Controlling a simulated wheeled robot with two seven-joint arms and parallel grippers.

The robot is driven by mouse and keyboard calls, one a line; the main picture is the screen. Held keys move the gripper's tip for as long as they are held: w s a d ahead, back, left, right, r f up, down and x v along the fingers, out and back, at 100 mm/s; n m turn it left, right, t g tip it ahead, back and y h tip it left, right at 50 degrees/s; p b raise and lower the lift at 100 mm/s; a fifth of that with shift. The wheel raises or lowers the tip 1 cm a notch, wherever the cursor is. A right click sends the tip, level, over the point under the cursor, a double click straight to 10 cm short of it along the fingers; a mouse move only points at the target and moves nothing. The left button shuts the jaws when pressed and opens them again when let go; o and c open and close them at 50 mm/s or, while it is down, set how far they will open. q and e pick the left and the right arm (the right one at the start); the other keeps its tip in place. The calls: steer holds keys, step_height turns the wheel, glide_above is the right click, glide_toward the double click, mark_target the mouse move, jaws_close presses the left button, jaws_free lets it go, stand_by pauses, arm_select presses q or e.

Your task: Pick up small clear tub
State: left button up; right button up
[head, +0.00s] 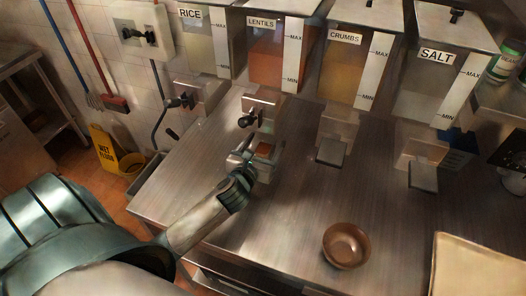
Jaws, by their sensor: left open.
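A small clear tub (267,150) with something orange in it appears to stand on the steel counter under the lentils dispenser (269,60). My left gripper (244,157) is open, and its fingers are close beside the tub, on its left side. The gripper and its wrist hide part of the tub. I cannot tell whether the fingers touch it. My right gripper is not in view.
Dispensers for rice (205,40), crumbs (348,70) and salt (432,85) hang along the wall. A brown bowl (346,246) stands on the steel counter (280,215). A pale board (478,265) lies at the lower right. The counter's middle is clear.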

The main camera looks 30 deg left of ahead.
arm_select(q)
steer(key=shift+x, duration=1)
steer(key=shift+d, duration=0.1)
steer(key=c, duration=1.5)
steer(key=shift+o, duration=0.2)
steer(key=shift+r, duration=0.1)
